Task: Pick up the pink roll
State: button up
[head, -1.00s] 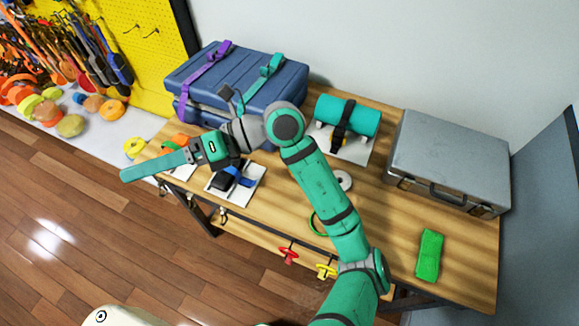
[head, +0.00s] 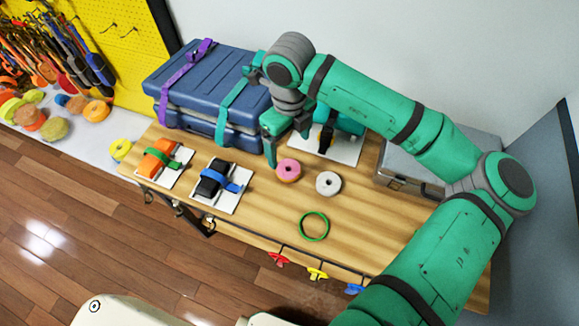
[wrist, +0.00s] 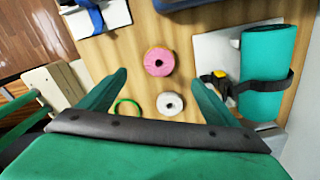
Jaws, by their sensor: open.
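The pink roll (head: 288,171) lies flat on the wooden table, with a small hole in its middle. A white roll (head: 328,183) lies just to its right. In the wrist view the pink roll (wrist: 159,62) is ahead of my fingertips and roughly midway between them, with the white roll (wrist: 170,103) nearer. My gripper (wrist: 158,80) is open and empty, its two green fingers spread wide. In the head view my gripper (head: 284,143) points down above the table, just behind the pink roll; it does not visibly touch it.
A blue case (head: 205,95) with purple and teal straps stands behind left. A teal roll on a white board (head: 340,148) is behind right, near a grey case (head: 395,175). A green ring (head: 314,227) lies in front. Strapped orange (head: 160,158) and black (head: 215,178) items lie left.

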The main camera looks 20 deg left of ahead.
send_over(288, 168)
jog(key=f, duration=0.5)
jog(key=shift+w+d, duration=0.2)
jog(key=shift+d, duration=0.1)
jog(key=shift+s+a+f, duration=0.2)
jog(key=shift+a+f, duration=0.05)
jog(key=shift+f, duration=0.35)
jog(key=shift+s+d+f, duration=0.1)
jog(key=shift+f, duration=2.05)
jog(key=c, duration=0.8)
